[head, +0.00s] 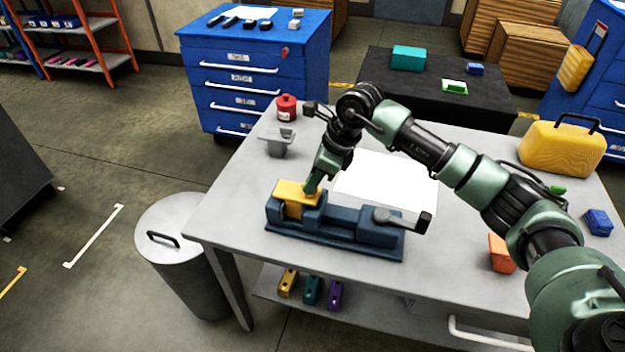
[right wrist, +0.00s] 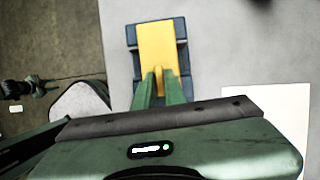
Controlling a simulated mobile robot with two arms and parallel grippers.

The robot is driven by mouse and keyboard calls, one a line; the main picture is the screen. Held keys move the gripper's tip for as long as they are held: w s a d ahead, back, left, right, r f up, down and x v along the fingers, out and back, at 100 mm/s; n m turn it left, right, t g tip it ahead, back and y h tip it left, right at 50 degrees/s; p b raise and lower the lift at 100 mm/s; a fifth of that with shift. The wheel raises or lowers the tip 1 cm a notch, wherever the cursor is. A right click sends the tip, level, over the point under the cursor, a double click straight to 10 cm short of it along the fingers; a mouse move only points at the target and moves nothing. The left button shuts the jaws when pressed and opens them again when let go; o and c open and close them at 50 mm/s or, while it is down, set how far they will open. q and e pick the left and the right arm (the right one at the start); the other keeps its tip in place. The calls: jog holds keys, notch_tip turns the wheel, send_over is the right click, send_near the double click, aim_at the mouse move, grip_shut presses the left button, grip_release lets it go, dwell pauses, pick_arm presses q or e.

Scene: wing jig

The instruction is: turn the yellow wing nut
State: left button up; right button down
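A yellow block (head: 296,189) sits at the left end of a dark blue vise (head: 338,232) on the grey table. It also shows in the right wrist view (right wrist: 157,40). My right gripper (head: 312,188) points down at the right part of the block's top. In the right wrist view its green fingertips (right wrist: 159,74) stand close together over the block, with a narrow yellow patch between them. I cannot make out the wing nut separately from the block; the fingers may hide it. Whether they grip it is unclear. My left gripper does not show.
A white sheet (head: 388,182) lies behind the vise. A grey part (head: 279,144) and red canister (head: 286,107) stand at the back left. A yellow case (head: 562,149), blue block (head: 598,222) and orange block (head: 502,253) are at the right. A lidded bin (head: 185,225) stands left of the table.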

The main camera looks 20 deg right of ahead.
jog(key=shift+w+f+n+b, duration=0.1)
jog(key=shift+w+n+b, duration=0.05)
jog(key=shift+n+b, duration=0.7)
jog(key=n+g+b, duration=0.1)
jog(key=n+b, duration=0.1)
jog(key=shift+w+y+b, duration=0.1)
jog(key=shift+y+b, duration=0.2)
jog(key=shift+b, duration=0.05)
jog(key=n+g+b, duration=0.2)
jog(key=n+b, duration=0.1)
jog(key=n, duration=0.1)
jog(key=shift+n, duration=0.35)
jog(key=n+g, duration=0.1)
jog(key=n, duration=0.1)
jog(key=n+b, duration=0.1)
jog(key=n, duration=0.1)
jog(key=shift+w+n+g, duration=0.15)
jog(key=shift+n+g, duration=0.15)
jog(key=shift+g, duration=0.1)
jog(key=shift+w+a+r+n+g+h+b, duration=0.1)
jog(key=shift+n+g+h, duration=0.15)
jog(key=shift+n, duration=0.5)
jog(key=shift+s+d+r+n+g+h+b, duration=0.15)
jog(key=shift+n+h, duration=0.2)
jog(key=shift+n, duration=0.35)
jog(key=shift+w+a+n+g+h+b, duration=0.1)
jog(key=shift+w+a+n+g+h, duration=0.15)
jog(key=shift+n, duration=0.5)
jog(key=shift+s+d, duration=0.1)
